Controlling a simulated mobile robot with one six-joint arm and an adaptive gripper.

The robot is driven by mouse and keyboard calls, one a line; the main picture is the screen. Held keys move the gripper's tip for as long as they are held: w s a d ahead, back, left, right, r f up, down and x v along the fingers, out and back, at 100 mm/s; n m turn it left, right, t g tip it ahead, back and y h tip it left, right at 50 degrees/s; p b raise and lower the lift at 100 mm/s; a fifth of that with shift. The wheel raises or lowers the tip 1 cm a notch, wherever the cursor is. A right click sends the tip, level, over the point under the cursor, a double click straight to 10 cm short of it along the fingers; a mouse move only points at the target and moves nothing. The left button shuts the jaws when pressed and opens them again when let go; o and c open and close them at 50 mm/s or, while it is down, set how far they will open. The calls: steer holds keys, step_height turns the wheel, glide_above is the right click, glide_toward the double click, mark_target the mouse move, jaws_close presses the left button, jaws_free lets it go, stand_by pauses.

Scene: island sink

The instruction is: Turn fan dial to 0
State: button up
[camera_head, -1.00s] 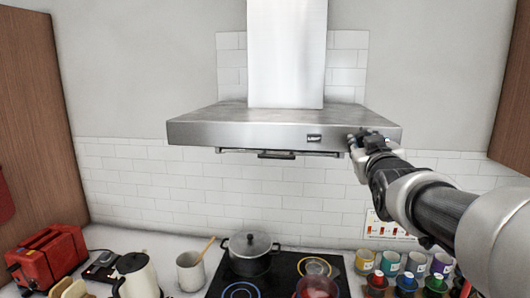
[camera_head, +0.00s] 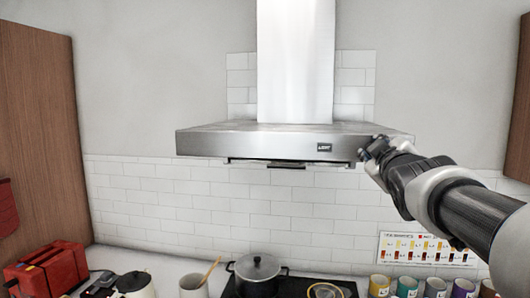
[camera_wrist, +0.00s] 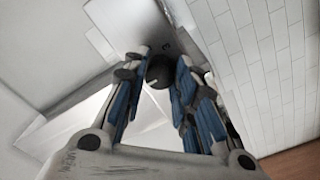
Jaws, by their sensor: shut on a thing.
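The fan dial is a dark round knob (camera_wrist: 160,72) on the front of the steel range hood (camera_head: 250,143), which also shows in the wrist view (camera_wrist: 120,22). A small pale mark shows on the knob, but I cannot read its setting. My gripper (camera_head: 371,151) is at the right end of the hood's front and hides the dial in the head view. In the wrist view my gripper (camera_wrist: 158,80) has its blue-padded fingers on both sides of the knob, shut on it.
A small switch labelled light (camera_head: 324,147) is left of my gripper on the hood. Below are a stove with a lidded pot (camera_head: 257,272), several coloured jars (camera_head: 407,287) and a red toaster (camera_head: 47,270). A wooden cabinet (camera_head: 518,110) stands at the far right.

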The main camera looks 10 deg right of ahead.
steer(key=o, duration=1.1)
steer(key=v, duration=1.2)
